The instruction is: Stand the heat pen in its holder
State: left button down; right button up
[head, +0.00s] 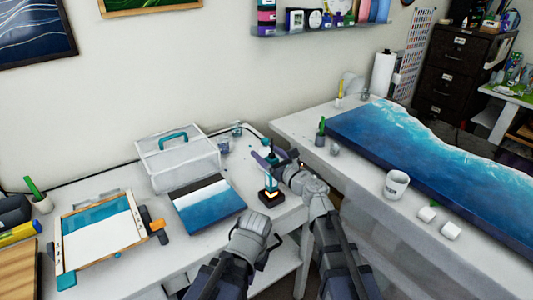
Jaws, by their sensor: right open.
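The holder (271,197) has a dark base with a glowing orange front and stands at the right end of the left table. A slim pale and teal shape, which looks like the heat pen (270,181), stands roughly upright over the holder. I cannot tell whether it is fully seated. My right gripper (268,159) is open around the upper part of this shape, and its dark fingers hide some of it. My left gripper (270,247) is low at the table's front edge, apart from the holder. Its fingers are too small to read.
A blue and white panel (208,205) lies left of the holder, with a clear case (178,160) behind it. A framed board (101,231) lies farther left. On the right table are a long blue wave slab (440,165), a white mug (396,184) and small cups.

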aim_at(275, 160)
jog(key=v, duration=0.8)
jog(key=shift+w, duration=0.1)
dwell(0.8)
